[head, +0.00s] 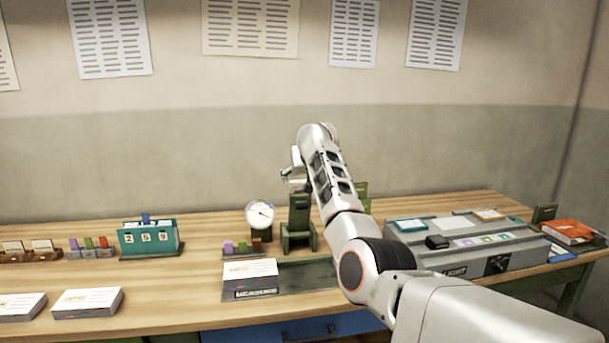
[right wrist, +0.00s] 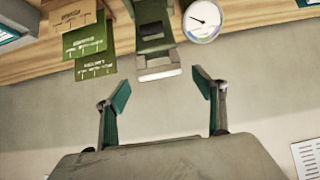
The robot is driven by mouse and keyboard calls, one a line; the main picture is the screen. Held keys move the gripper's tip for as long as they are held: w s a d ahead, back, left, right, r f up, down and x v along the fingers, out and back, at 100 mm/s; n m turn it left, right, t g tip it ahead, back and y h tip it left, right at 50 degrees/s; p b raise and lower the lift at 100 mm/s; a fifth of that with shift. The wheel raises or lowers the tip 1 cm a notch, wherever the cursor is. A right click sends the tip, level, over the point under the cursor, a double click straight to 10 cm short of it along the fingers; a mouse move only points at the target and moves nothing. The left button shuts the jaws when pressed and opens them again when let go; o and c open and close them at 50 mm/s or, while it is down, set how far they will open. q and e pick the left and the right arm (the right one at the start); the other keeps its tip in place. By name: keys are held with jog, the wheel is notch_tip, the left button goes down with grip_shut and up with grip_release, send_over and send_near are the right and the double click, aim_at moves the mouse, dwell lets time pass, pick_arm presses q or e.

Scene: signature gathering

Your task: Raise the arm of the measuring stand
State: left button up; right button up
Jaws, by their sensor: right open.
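The measuring stand (head: 298,225) is a dark green upright on the table, in the middle of the head view. In the right wrist view the green stand (right wrist: 152,22) shows at the top, with a pale-ended arm (right wrist: 158,68) pointing toward my gripper. A round white dial (head: 260,214) is beside it. It also shows in the right wrist view (right wrist: 202,20). My right gripper (right wrist: 161,92) is open and empty, its two fingers spread apart, with the arm's pale end just beyond the gap. In the head view my right arm hides part of the area. My left gripper is out of view.
A dark tray (head: 300,277) with a card stack (head: 250,272) lies in front of the stand. A grey light box (head: 465,245) is to the right. A teal number holder (head: 150,238) stands left. The wall is behind.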

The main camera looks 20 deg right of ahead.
jog(key=shift+v, duration=1.55)
